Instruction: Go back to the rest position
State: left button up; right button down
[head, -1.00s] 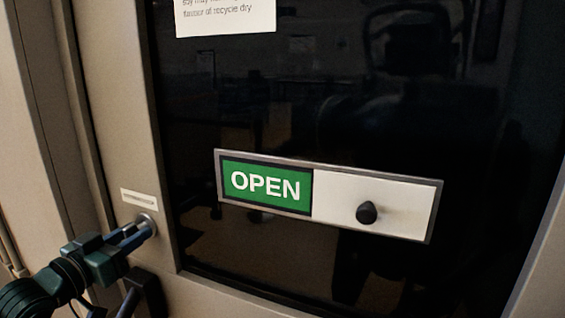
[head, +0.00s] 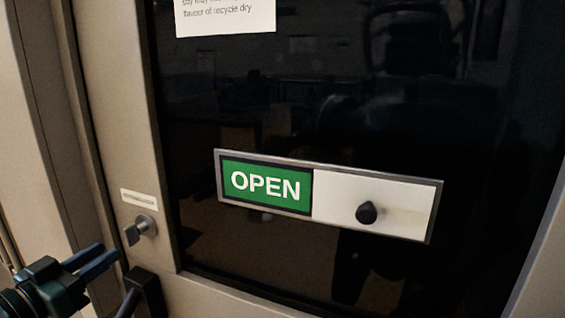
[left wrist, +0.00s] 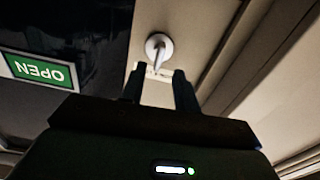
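My left gripper (head: 100,262) is at the lower left of the head view, its two fingers apart and empty. It is a little below and left of a key in a round lock (head: 141,229) on the door frame, and does not touch it. In the left wrist view the fingers (left wrist: 159,85) point toward the same lock and key (left wrist: 159,48), with a clear gap between them. My right gripper is not in view.
A sliding sign (head: 262,186) reads OPEN on green, with a black knob (head: 367,213) on its white part. It sits on a dark glass pane (head: 400,120). A paper notice (head: 225,16) hangs above. A dark door handle (head: 145,290) is just right of my left gripper.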

pick_arm(q)
jog(key=shift+v, duration=0.85)
jog(key=s+f+n+g+y, duration=0.1)
jog(key=s+f+y, duration=0.1)
jog(key=f, duration=0.8)
jog(key=s+f+n+g+y, duration=0.1)
jog(key=s+f+y, duration=0.15)
jog(key=f, duration=0.75)
jog(key=s+d+f+g, duration=0.2)
jog(key=s+d+f, duration=0.4)
jog(key=d+f, duration=0.2)
jog(key=s+d+f+m+g, duration=0.1)
jog(key=s+d+f+g, duration=0.1)
jog(key=s+d+f, duration=0.4)
notch_tip(320, 180, down, 3)
jog(key=shift+d+r+g, duration=0.25)
jog(key=shift+d+g, duration=0.15)
jog(key=shift+d, duration=0.75)
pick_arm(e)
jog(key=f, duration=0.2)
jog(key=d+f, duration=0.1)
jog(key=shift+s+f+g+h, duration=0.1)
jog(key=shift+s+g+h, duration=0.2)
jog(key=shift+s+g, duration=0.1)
